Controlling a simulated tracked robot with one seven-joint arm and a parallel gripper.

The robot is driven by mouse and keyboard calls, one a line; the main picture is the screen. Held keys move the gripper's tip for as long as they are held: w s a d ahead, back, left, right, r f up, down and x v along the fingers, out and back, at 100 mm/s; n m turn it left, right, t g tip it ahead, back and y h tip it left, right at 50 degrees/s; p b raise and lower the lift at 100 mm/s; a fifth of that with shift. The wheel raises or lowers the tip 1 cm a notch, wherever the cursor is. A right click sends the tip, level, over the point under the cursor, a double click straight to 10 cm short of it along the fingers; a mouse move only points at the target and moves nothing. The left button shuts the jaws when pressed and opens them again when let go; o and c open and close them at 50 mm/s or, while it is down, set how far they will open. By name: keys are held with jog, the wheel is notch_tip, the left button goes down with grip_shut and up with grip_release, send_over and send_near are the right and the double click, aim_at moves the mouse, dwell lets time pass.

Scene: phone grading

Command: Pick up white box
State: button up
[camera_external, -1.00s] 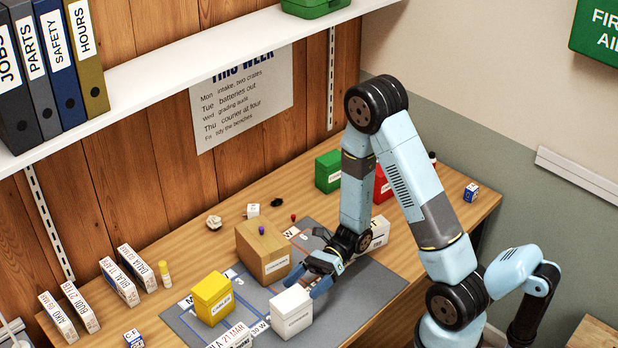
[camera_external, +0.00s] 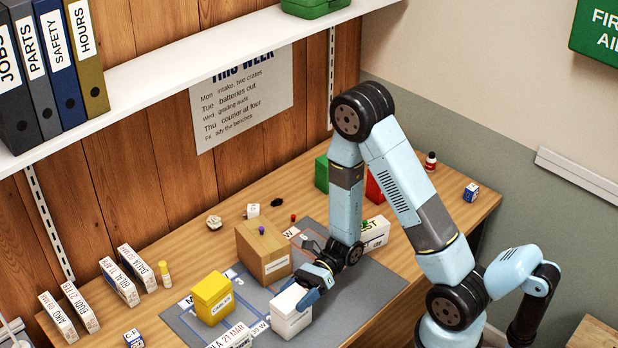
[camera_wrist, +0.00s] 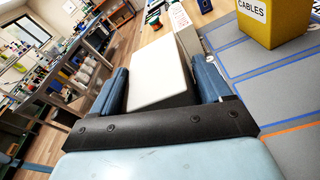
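The white box (camera_external: 290,318) stands on the grey mat (camera_external: 381,287) near the bench's front edge. My gripper (camera_external: 305,293) is at the box's top right side in the outside view, and a blue finger overlaps it. In the wrist view the white box (camera_wrist: 160,75) lies between the two blue fingers of my gripper (camera_wrist: 165,88), one on each side. The fingers are spread about the box's width. Whether both press on it is unclear.
A yellow box (camera_external: 212,299) stands left of the white box. A brown box (camera_external: 263,250) stands behind it. A white carton (camera_external: 374,235), a red box (camera_external: 374,190) and a green box (camera_external: 321,173) are behind my arm.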

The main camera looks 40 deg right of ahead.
jog(key=c, duration=0.5)
jog(key=shift+c, duration=0.2)
